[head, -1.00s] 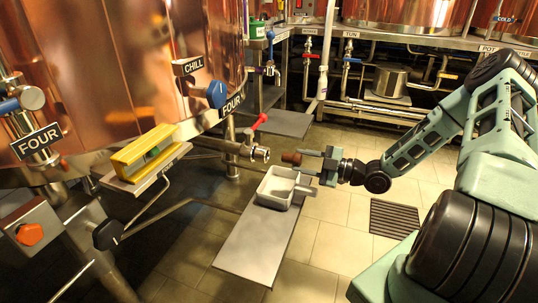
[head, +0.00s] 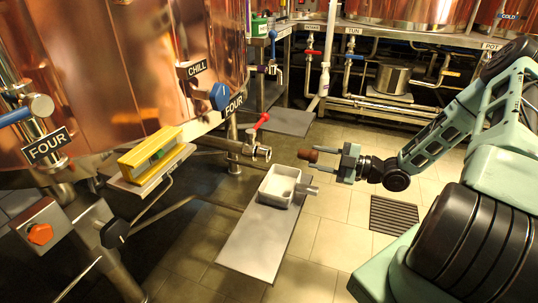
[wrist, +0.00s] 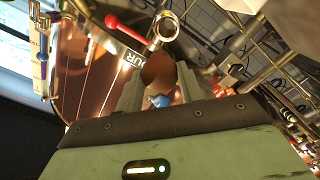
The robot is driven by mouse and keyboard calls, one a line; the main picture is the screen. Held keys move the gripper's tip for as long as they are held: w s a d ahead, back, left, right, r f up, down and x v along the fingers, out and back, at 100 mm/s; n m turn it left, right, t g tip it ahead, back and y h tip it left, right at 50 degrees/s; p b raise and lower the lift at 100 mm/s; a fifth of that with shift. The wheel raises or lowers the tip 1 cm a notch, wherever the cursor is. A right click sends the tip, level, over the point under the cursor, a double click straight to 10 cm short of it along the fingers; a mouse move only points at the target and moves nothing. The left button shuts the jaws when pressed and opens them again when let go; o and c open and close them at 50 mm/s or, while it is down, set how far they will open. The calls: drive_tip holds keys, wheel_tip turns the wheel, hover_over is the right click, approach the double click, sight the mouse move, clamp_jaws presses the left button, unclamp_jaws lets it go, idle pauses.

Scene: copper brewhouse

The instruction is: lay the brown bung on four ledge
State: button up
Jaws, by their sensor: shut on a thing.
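My gripper (head: 334,162) is shut on the brown bung (head: 307,155) and holds it in the air, right of the tank's valve and above the white tray's far right side. In the wrist view the bung (wrist: 158,72) sits between the two fingertips, with a small blue thing below it that I cannot make out. The four ledge (head: 150,187) is a narrow shelf at the left, on the copper tank signed FOUR. The bung is well apart from the ledge.
A red-handled valve (head: 255,142) juts from the tank between my gripper and the ledge. The white tray (head: 291,204) stands on a grey plate (head: 252,250). An orange knob box (head: 40,233) and pipes are at lower left.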

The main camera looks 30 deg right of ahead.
drive_tip(key=w+a+f+m+t+h, duration=0.2)
drive_tip(key=w+a, duration=0.1)
drive_tip(key=a, duration=1.1)
drive_tip(key=s+r+m+h+p, duration=0.1)
drive_tip(key=r+m+h+p, duration=0.1)
drive_tip(key=r+p, duration=0.7)
drive_tip(key=s+r+m+t+h+p, duration=0.1)
drive_tip(key=r+h+p, duration=0.3)
drive_tip(key=r+p, duration=0.5)
drive_tip(key=s+r+m+h+p, duration=0.2)
drive_tip(key=r+p, duration=0.7)
drive_tip(key=p, duration=1)
drive_tip(key=shift+s+m+t+h, duration=0.3)
drive_tip(key=shift+s+t+h, duration=0.1)
drive_tip(key=shift+s+h, duration=0.1)
drive_tip(key=shift+d+f, duration=0.1)
